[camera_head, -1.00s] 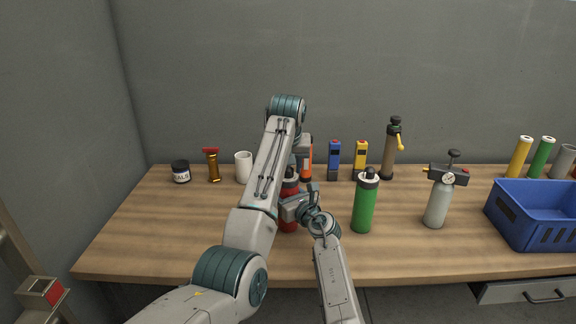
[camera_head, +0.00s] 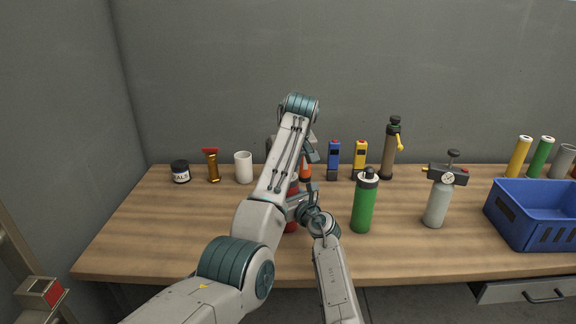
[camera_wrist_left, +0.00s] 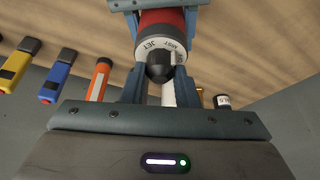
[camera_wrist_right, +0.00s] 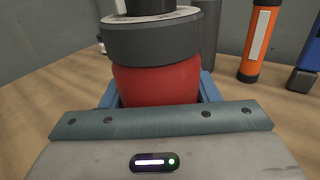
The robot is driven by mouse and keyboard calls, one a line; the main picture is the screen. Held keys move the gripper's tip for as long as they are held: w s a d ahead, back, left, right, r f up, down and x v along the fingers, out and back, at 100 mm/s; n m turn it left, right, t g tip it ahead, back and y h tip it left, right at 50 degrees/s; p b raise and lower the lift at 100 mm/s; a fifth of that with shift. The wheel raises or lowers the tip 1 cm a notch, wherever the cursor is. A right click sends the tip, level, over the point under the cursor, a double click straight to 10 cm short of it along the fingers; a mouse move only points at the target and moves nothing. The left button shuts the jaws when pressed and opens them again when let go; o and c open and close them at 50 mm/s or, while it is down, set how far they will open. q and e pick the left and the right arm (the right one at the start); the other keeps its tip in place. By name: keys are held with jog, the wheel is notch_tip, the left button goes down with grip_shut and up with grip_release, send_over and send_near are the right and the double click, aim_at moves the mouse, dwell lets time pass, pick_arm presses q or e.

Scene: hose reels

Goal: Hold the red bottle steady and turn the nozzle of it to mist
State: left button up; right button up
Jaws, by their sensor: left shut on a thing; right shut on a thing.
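The red bottle (camera_head: 292,218) stands upright on the table, mostly hidden behind my arms in the head view. In the right wrist view, my right gripper (camera_wrist_right: 157,92) is shut around its red body (camera_wrist_right: 155,80), below a dark grey collar. In the left wrist view, my left gripper (camera_wrist_left: 160,52) looks down on the bottle, its fingers shut on either side of the black nozzle (camera_wrist_left: 160,68). A pale ring (camera_wrist_left: 155,45) around the nozzle carries the words JET and MIST. Which word the nozzle's mark points to is too small to tell.
A green bottle (camera_head: 364,207) stands just right of my right gripper, with a grey bottle (camera_head: 437,205) and blue crate (camera_head: 540,236) farther right. Behind stand an orange tool (camera_head: 307,172), blue and yellow tools and a pump. A white cup (camera_head: 243,168) stands at left.

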pick_arm(q)
jog(key=o, duration=1)
notch_tip(320, 180, up, 10)
jog(key=shift+r, duration=0.1)
